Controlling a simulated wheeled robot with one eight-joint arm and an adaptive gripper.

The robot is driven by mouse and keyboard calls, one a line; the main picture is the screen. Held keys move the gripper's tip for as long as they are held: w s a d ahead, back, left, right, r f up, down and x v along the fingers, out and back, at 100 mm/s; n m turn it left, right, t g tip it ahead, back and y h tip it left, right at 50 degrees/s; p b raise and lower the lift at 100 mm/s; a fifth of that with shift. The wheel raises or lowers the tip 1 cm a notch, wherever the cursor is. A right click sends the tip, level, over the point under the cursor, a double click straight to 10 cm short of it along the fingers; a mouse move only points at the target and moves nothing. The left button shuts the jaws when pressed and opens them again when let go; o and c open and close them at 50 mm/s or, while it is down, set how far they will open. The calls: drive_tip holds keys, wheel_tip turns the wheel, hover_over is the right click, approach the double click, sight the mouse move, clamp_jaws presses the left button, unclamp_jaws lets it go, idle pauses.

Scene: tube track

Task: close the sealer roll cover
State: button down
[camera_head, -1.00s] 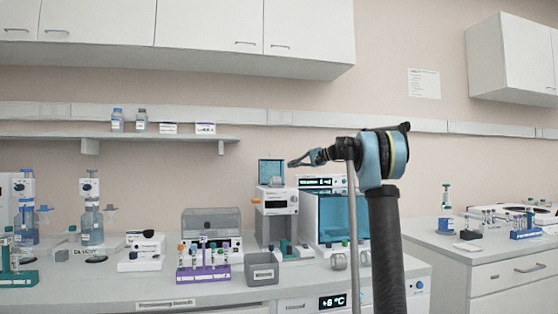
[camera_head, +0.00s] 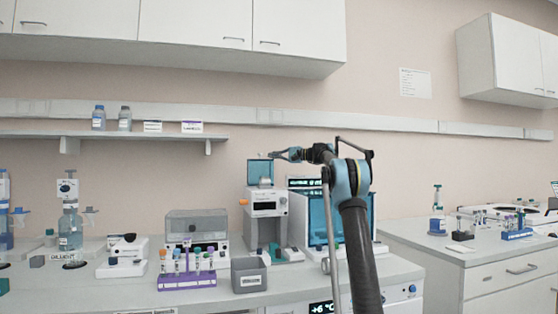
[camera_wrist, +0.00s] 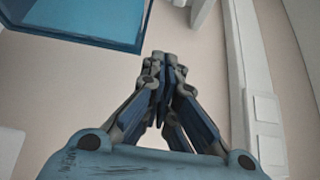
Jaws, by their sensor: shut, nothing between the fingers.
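The sealer (camera_head: 265,206) is a white and grey benchtop unit with a small display and an orange knob on its left side. Its roll cover (camera_head: 259,169), a teal see-through panel, stands raised at the top of the unit, with a pale roll partly visible at it. A teal panel that appears to be this cover is at the upper left of the wrist view (camera_wrist: 85,22). My gripper (camera_head: 278,154) is at the cover's upper right edge; contact cannot be told. In the wrist view my gripper (camera_wrist: 161,57) is shut and empty, apart from the panel.
A teal-fronted machine (camera_head: 318,220) stands right of the sealer, below my arm. A grey bin (camera_head: 249,275), a purple tube rack (camera_head: 187,284) and a clear-lidded box (camera_head: 196,227) stand to the left. A shelf (camera_head: 110,135) is on the wall.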

drive_tip(key=shift+s+a, duration=0.65)
drive_tip(key=shift+a, duration=0.35)
drive_tip(key=shift+s+a, duration=0.65)
drive_tip(key=shift+a, duration=0.3)
drive_tip(key=shift+d, duration=0.1)
